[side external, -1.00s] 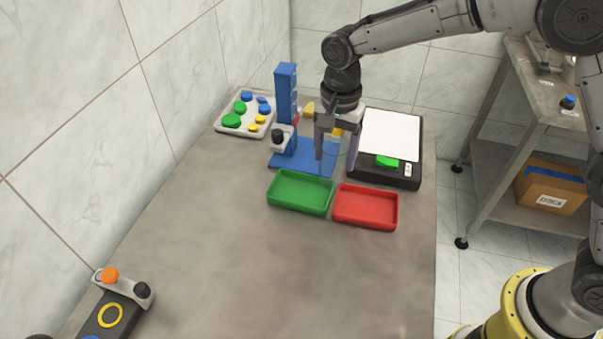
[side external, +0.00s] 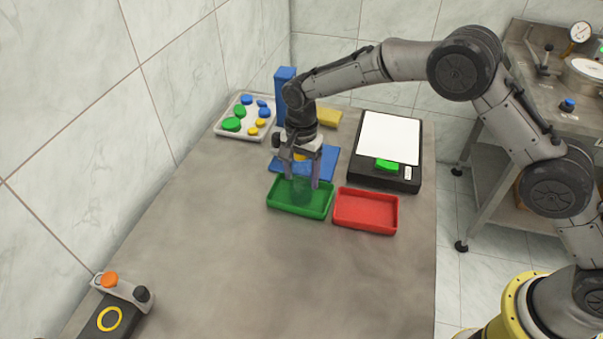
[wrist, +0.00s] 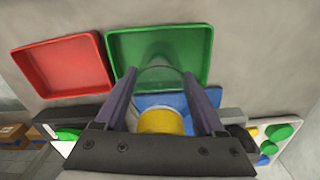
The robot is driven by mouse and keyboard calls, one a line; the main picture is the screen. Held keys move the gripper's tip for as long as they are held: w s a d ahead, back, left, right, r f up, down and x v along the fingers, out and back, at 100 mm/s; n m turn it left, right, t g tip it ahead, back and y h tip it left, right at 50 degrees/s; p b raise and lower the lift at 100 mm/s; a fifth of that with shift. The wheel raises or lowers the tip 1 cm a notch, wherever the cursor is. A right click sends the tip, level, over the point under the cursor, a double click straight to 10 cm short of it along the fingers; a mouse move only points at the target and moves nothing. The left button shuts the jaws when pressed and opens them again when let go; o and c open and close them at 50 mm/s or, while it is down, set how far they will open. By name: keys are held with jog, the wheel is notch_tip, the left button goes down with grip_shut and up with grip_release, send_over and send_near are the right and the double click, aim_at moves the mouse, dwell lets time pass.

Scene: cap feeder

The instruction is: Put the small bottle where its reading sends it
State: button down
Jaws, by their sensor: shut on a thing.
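My gripper (side external: 302,180) is shut on a small clear bottle with a yellow cap (wrist: 161,122). In the side external view the see-through bottle (side external: 301,189) is upright, over or in the green tray (side external: 326,208); I cannot tell whether it touches the tray floor. In the wrist view the bottle is between the fingers and overlaps the near edge of the green tray (wrist: 209,50). The red tray (side external: 365,211) is empty and lies just right of the green one. A black scale with a white plate (side external: 390,137) and a green display (side external: 387,165) stands behind; its reading is too small to tell.
A blue stand (side external: 286,90) rises behind my gripper, its base partly hidden. A white tray of green, blue and yellow caps (side external: 222,128) is at the back left. A yellow block (side external: 328,117) lies behind. A button box (side external: 125,291) is at the front left. The middle table is clear.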

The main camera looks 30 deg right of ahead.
jog(key=shift+f, duration=0.1)
grip_release()
jog(key=shift+f, duration=0.1)
notch_tip(320, 180, up, 12)
jog(key=shift+r, duration=0.2)
dwell(0.5)
